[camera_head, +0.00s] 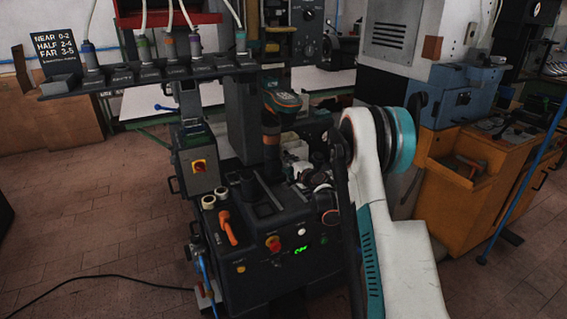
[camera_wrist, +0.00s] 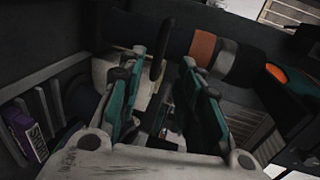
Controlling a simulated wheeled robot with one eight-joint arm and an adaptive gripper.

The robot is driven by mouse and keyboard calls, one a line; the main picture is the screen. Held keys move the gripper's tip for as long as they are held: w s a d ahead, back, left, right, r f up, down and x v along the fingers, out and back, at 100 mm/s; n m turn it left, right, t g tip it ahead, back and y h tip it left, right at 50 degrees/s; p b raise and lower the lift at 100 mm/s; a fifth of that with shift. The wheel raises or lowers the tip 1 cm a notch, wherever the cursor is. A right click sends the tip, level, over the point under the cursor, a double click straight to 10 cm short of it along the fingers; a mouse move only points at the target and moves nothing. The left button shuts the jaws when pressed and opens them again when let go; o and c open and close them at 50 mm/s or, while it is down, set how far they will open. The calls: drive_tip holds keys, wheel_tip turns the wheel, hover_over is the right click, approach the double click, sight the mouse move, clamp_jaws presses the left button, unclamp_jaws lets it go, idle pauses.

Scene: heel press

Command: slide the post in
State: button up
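A dark upright column with orange bands (camera_head: 272,135) stands on the press (camera_head: 262,262). I cannot tell for sure whether it is the post. In the wrist view a dark cylinder with orange and grey bands (camera_wrist: 222,58) crosses behind the right finger. My gripper (camera_wrist: 162,105) has two teal-padded fingers held apart. A thin dark rod (camera_wrist: 158,52) and a pale block show beyond the gap, and nothing is clearly clamped. In the head view my gripper (camera_head: 308,178) is low beside the column, partly hidden by my arm. No socket for a post can be made out.
The press top carries an orange handle (camera_head: 227,227), two pale rings (camera_head: 215,197) and a red knob (camera_head: 273,243). A purple box (camera_wrist: 25,132) lies at left in the wrist view. An orange cabinet (camera_head: 470,195) stands right.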

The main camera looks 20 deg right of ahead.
drive_tip(key=shift+v, duration=0.95)
drive_tip(key=s+a+r+n+g+y, duration=0.2)
drive_tip(key=s+a+r+n+g, duration=0.2)
drive_tip(key=s+a+r+n, duration=1)
drive_tip(key=s+a+n+g+h, duration=0.1)
drive_tip(key=s+a, duration=0.1)
drive_tip(key=s, duration=1)
drive_tip(key=s+a+n+g, duration=0.1)
drive_tip(key=s+a+g, duration=0.1)
drive_tip(key=s, duration=0.9)
drive_tip(key=s+a+n+g+h, duration=0.1)
drive_tip(key=s+a, duration=0.3)
drive_tip(key=s, duration=0.8)
drive_tip(key=shift+s+a+n+g+h, duration=0.2)
drive_tip(key=shift+s+n+g+h, duration=0.1)
drive_tip(key=shift+s, duration=0.05)
drive_tip(key=shift+f, duration=0.15)
